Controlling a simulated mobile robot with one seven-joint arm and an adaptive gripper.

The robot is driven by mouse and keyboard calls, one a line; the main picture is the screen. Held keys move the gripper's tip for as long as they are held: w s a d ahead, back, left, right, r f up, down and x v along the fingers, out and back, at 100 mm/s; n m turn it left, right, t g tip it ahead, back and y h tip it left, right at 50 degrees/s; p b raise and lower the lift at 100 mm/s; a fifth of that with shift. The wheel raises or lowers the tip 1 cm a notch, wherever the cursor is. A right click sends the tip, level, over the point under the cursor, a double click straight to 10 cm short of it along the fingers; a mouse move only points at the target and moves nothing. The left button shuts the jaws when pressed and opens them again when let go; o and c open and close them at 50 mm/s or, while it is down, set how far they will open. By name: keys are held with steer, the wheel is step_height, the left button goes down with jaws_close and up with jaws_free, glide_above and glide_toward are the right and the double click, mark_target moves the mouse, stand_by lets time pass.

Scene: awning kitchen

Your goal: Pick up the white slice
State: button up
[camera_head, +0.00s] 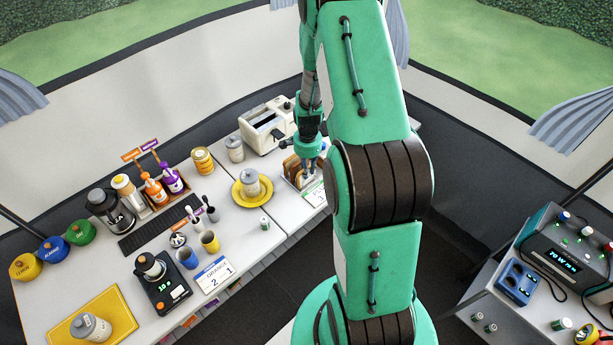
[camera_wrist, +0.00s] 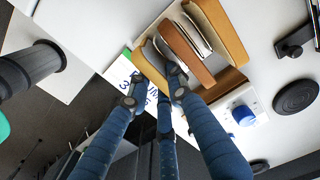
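Nothing is clearly held. In the head view, my gripper (camera_head: 308,160) is over the rack of slices and partly hides them.
A white toaster (camera_head: 266,125) stands behind the rack. A yellow plate (camera_head: 239,194) with a jar on it is to the left. A numbered card (camera_head: 315,194) lies in front of the rack. Bottles and cups crowd the left counter.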

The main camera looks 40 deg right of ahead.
steer(key=shift+r, duration=0.15)
step_height(320, 180, up, 10)
steer(key=shift+f+p, duration=0.15)
steer(key=shift+p, duration=0.5)
stand_by(0.7)
